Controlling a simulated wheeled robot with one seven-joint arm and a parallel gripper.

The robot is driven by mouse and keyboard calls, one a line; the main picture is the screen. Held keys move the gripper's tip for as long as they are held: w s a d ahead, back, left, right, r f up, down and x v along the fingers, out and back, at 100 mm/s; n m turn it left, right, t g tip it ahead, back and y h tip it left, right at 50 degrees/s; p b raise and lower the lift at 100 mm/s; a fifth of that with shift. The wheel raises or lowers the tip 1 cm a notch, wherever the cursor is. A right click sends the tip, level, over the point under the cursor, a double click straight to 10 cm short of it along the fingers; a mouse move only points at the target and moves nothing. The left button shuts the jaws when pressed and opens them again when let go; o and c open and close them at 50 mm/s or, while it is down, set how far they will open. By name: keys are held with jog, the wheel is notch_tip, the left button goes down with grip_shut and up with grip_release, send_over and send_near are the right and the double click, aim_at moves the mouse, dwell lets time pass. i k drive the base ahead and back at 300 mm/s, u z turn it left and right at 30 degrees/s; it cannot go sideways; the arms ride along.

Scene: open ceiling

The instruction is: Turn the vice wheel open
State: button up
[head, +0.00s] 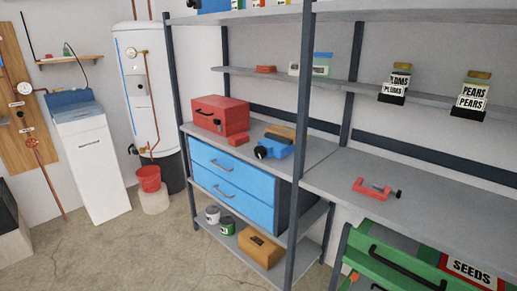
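A small blue tool that looks like a vice (280,149) sits on the grey shelf above the blue drawers. A round black part, which looks like its wheel (262,152), faces front left. It is too small to tell how far the jaws are apart. My gripper is not in view.
Behind the blue tool lies an orange-brown item (281,132); to its left are a small red block (238,139) and a red toolbox (220,115). A dark shelf post (300,130) stands just right. A red clamp (373,189) lies on the right shelf. Floor in front is clear.

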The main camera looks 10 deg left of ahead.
aim_at(260, 152)
jog(key=u, duration=0.55)
jog(key=i, duration=0.9)
jog(key=u, duration=0.7)
